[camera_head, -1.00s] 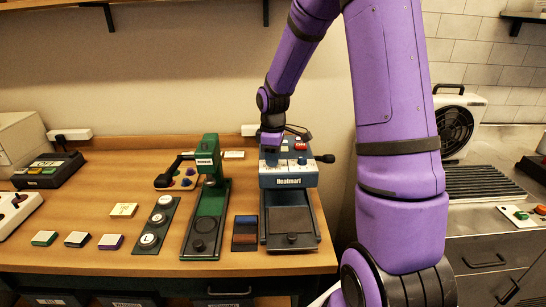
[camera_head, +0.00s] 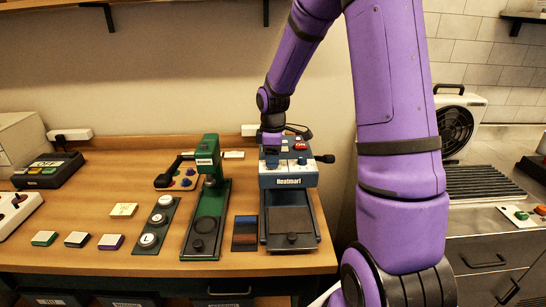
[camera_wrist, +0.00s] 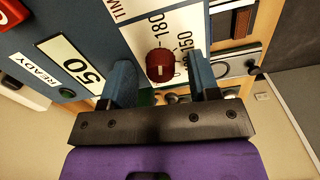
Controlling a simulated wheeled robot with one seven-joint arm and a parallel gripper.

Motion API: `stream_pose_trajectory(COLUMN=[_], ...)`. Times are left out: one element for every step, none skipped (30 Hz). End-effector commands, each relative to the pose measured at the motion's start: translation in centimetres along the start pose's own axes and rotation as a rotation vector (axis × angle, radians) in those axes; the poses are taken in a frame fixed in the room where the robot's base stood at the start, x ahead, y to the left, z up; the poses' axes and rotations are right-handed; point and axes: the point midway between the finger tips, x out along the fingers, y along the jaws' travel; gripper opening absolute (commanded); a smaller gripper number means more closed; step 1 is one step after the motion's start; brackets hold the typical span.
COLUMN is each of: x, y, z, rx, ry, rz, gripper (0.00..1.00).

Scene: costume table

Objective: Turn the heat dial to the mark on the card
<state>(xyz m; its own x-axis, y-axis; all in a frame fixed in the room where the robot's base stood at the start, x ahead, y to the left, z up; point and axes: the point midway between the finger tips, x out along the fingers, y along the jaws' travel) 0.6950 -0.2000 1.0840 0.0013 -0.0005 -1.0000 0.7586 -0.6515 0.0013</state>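The blue press (camera_head: 288,181), labelled Heatmart, stands at the right of the wooden table. In the wrist view its dark red round dial (camera_wrist: 160,65) has a pale pointer line and sits on a white scale (camera_wrist: 190,22) with 180 and 150 readable. My gripper (camera_wrist: 163,82) is open, with one blue finger on each side of the dial. Gaps show between dial and fingers, and I see no clear contact. In the head view my gripper (camera_head: 272,150) is over the press's top panel, partly hiding it. A cream card (camera_head: 123,210) lies on the table; its writing is too small to read.
The green press (camera_head: 207,190) stands close left of the blue one. A READY label (camera_wrist: 38,72), a display reading 50 (camera_wrist: 82,67) and a red button (camera_wrist: 12,12) are near the dial. A black side handle (camera_head: 325,158) sticks out at right.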

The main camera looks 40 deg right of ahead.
Motion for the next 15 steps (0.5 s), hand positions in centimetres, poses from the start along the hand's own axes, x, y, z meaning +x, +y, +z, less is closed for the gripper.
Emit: stream_pose_trajectory(x=[0.0,0.0,0.0,0.0,0.0,-0.1,-0.3,-0.5,-0.9,-1.3,-1.7,-2.3,-2.9,-3.4,-4.2], y=[0.0,0.0,0.0,0.0,0.0,0.0,0.0,0.0,0.0,0.1,0.1,0.1,0.1,0.0,0.1], z=[0.0,0.0,0.0,0.0,0.0,0.0,0.0,0.0,0.0,0.0,0.0,0.0,0.0,0.0,0.0], rx=[0.0,0.0,0.0,0.0,0.0,0.0,0.0,0.0,0.0,0.0,0.0,0.0,0.001,0.001,0.002], ry=[0.0,0.0,0.0,0.0,0.0,0.0,0.0,0.0,0.0,0.001,0.0,0.0,0.001,0.001,0.001], rz=[-0.001,-0.001,-0.001,-0.001,-0.001,0.0,0.0,0.001,0.002,0.003,0.003,0.003,0.004,0.003,0.004], gripper=[0.56,0.56,0.56,0.56,0.56,0.56,0.56,0.56,0.56,0.56,0.56,0.56,0.56,0.56,0.56])
